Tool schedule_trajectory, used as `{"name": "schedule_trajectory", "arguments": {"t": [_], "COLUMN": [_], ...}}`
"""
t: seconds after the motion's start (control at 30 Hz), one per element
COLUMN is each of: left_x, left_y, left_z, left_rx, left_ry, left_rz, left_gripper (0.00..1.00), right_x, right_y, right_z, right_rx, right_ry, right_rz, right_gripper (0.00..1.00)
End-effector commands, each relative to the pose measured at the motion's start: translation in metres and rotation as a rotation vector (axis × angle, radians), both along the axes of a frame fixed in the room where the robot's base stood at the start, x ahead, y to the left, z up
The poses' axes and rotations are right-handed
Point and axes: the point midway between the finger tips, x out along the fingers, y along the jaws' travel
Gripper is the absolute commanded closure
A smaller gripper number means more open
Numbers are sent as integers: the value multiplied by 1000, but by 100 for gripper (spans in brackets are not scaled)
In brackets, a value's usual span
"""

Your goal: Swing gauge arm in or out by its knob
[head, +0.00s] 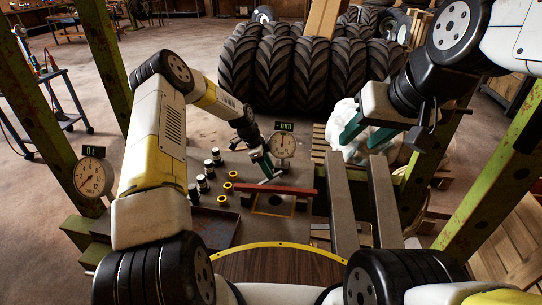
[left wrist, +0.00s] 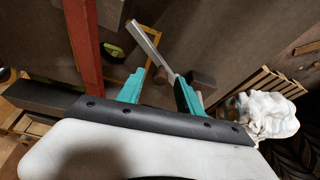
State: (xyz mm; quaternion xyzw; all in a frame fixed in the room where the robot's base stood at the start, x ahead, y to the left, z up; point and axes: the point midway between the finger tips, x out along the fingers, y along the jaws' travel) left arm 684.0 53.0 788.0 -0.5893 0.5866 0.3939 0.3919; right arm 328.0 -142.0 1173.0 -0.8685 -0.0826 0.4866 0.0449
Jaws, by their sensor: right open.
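The gauge arm (left wrist: 147,42) is a flat light-grey metal bar, seen slanting across the left wrist view. A small dark brown knob (left wrist: 160,74) shows near its lower end. My left gripper (head: 266,168) is low over the bench plate, in front of the dial gauge (head: 283,145). In the left wrist view its teal fingers (left wrist: 161,82) stand apart, one on each side of the knob, with gaps visible. In the head view the knob is hidden or too small to tell. My right gripper (head: 366,134) is open and empty, raised at the right.
A red bar (head: 275,190) crosses the plate near my left gripper. Several dark cylinders (head: 209,169) and yellow rings (head: 227,188) stand left of it. A second dial gauge (head: 93,176) is at far left. Two grey beams (head: 345,207) rise below my right gripper. Tyres (head: 310,75) stack behind.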

Motion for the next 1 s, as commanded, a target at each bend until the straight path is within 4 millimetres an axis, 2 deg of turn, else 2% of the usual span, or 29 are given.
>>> {"name": "schedule_trajectory", "arguments": {"t": [0.17,0.6,0.97,1.0], "left_x": [0,0,0,0], "left_y": [2,28,30,30], "left_z": [5,65,72,72], "left_rx": [0,0,0,0], "left_ry": [-2,-2,1,1], "left_rz": [1,1,0,-1], "left_gripper": [57,57,57,63], "right_x": [0,0,0,0], "right_y": [0,0,0,0], "right_z": [0,0,0,0], "right_rx": [0,0,0,0], "right_ry": [0,0,0,0], "right_rz": [0,0,0,0], "right_gripper": [57,57,57,57]}}
